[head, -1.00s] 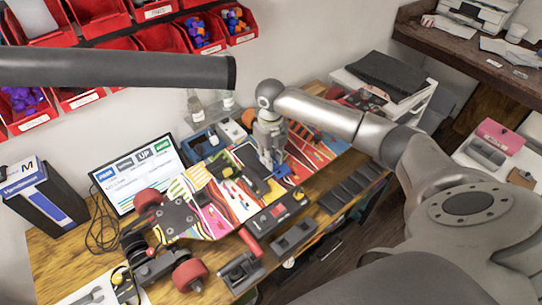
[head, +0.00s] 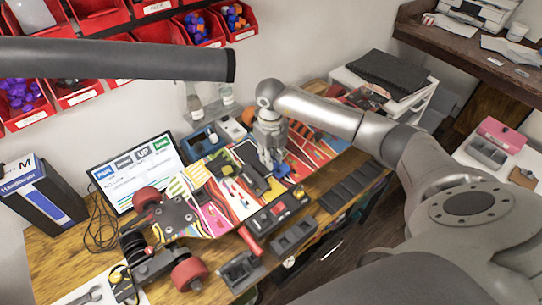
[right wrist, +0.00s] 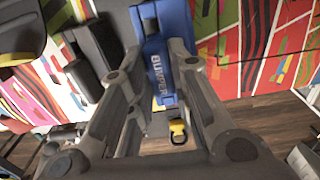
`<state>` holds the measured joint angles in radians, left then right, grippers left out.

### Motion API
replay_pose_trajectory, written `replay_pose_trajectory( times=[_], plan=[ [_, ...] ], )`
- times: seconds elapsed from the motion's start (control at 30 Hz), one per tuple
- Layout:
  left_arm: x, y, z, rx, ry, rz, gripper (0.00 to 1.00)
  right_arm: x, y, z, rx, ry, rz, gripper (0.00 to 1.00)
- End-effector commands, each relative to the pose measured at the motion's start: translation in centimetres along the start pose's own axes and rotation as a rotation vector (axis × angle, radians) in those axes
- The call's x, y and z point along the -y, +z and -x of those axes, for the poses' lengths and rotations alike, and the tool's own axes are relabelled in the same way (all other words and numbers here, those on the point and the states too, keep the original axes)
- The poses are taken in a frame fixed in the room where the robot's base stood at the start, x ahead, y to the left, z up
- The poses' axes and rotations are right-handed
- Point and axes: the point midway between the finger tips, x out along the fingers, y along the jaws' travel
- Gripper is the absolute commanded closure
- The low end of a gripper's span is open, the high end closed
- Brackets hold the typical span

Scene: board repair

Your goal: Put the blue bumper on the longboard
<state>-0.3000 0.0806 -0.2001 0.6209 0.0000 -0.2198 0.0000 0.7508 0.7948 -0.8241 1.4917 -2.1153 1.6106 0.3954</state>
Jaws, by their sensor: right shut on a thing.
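The longboard (head: 217,215) has a colourful striped deck and lies across the workbench, with a truck and red wheels at its left end. My right gripper (head: 272,165) points down over the right half of the deck. In the right wrist view its fingers (right wrist: 158,98) are shut on the blue bumper (right wrist: 158,62), which carries the word BUMPER. The patterned deck (right wrist: 285,45) shows behind it. In the head view only a little blue shows beside the fingers. I cannot tell whether the bumper touches the deck. My left gripper is out of view.
Dark trays (head: 292,236) line the bench's front edge. A monitor (head: 140,170) and a box (head: 45,190) stand behind at the left. Red wall bins (head: 100,20) hang above. Tools and small parts crowd the deck's middle. A side table (head: 495,150) stands at the right.

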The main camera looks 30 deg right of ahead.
Motion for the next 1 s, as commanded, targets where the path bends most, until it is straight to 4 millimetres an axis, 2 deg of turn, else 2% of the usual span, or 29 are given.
replay_pose_trajectory(
  times=[0.07, 0.1, 0.3, 0.5, 0.6, 1.0],
  plan=[
    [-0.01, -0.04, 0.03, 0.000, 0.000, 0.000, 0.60, 0.02, 0.01, 0.05, 0.000, 0.000, 0.000, 0.98],
    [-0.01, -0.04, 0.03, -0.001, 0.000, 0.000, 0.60, 0.02, 0.01, 0.05, 0.000, 0.000, 0.000, 0.80],
    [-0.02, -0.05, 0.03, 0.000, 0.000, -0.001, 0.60, 0.02, 0.00, 0.04, 0.000, 0.000, 0.000, 0.56],
    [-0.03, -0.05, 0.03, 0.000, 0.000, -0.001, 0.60, 0.02, -0.01, 0.03, 0.000, 0.000, 0.000, 0.56],
    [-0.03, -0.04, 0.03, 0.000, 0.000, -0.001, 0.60, 0.02, -0.02, 0.02, 0.000, 0.000, 0.000, 0.66],
    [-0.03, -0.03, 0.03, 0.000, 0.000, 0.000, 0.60, 0.01, -0.02, 0.02, 0.000, 0.000, 0.000, 0.66]
  ],
)
